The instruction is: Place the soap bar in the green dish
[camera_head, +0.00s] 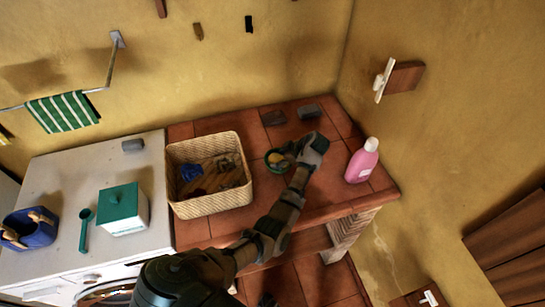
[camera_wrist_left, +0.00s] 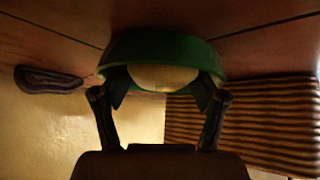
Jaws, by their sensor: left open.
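The green dish (camera_head: 270,161) stands on the tiled counter, just right of the wicker basket. A pale yellow soap bar (camera_head: 277,157) shows inside it; in the left wrist view the soap bar (camera_wrist_left: 163,78) lies within the rim of the green dish (camera_wrist_left: 150,45). My left gripper (camera_head: 287,152) is at the right side of the dish. In the left wrist view its fingers (camera_wrist_left: 160,100) are spread apart at the near rim, with the soap between them and not gripped. Whether a fingertip touches the dish cannot be told.
The wicker basket (camera_head: 212,205) with several items is left of the dish. A pink bottle (camera_head: 361,165) stands right of my gripper. A white-topped unit (camera_head: 60,182) holds a green-lidded box (camera_head: 122,208). The counter's front right is bare.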

